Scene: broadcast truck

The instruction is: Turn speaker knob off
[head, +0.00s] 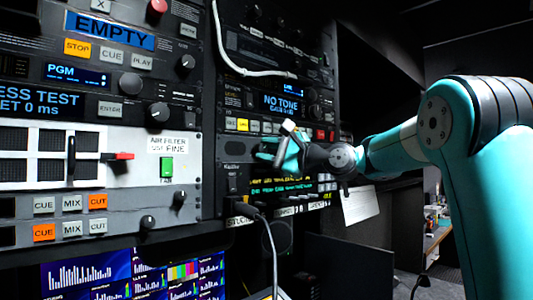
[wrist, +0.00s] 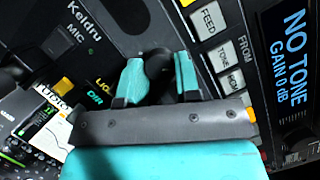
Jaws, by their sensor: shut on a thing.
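In the head view my gripper (head: 272,150) reaches the rack from the right, just below the "NO TONE" unit, and hides the knob there. The knob's pointer and any label by it are hidden, so its setting cannot be told.
A grey cable (head: 271,255) hangs below; a paper sheet (head: 360,205) hangs right.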

